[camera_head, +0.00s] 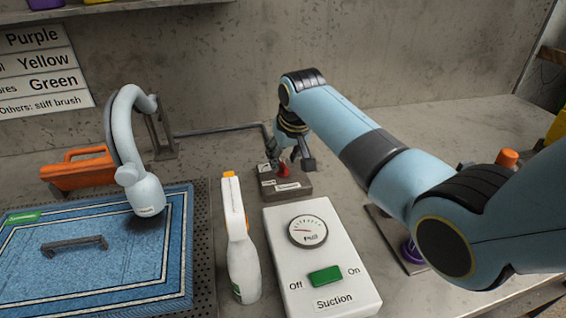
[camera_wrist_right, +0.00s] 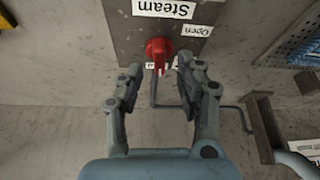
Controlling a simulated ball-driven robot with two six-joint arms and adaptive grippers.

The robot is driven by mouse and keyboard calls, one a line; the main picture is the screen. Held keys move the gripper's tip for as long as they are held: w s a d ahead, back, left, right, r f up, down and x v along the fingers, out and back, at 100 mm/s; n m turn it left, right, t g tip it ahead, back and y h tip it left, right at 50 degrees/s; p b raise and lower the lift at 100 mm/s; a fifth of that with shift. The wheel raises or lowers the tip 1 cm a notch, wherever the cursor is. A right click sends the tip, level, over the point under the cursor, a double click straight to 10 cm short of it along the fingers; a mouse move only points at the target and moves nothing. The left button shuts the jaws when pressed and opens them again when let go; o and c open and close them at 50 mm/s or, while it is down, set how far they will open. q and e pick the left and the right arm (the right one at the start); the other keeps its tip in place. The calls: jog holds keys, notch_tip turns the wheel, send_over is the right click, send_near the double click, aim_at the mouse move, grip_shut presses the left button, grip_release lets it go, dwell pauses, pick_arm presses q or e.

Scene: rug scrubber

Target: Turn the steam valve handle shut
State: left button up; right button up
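The red steam valve handle (camera_head: 283,170) sits on a grey block (camera_head: 290,190) at the back middle of the counter. It also shows in the right wrist view, where the red handle (camera_wrist_right: 158,50) stands on a grey plate (camera_wrist_right: 120,30) with white "Steam" and "Open" labels, seen upside down; another label is mostly hidden. My right gripper (camera_head: 289,161) reaches down over the valve. In the right wrist view its fingers (camera_wrist_right: 158,72) are apart, one on each side of the handle's near end, with visible gaps. My left gripper is not in view.
A white suction box (camera_head: 345,255) with a gauge and green switch stands in front of the valve. A blue rug (camera_head: 90,270), a hose nozzle (camera_head: 142,192) and an orange-handled tool (camera_head: 78,172) are further left.

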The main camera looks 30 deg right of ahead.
jog(key=shift+x, duration=1.25)
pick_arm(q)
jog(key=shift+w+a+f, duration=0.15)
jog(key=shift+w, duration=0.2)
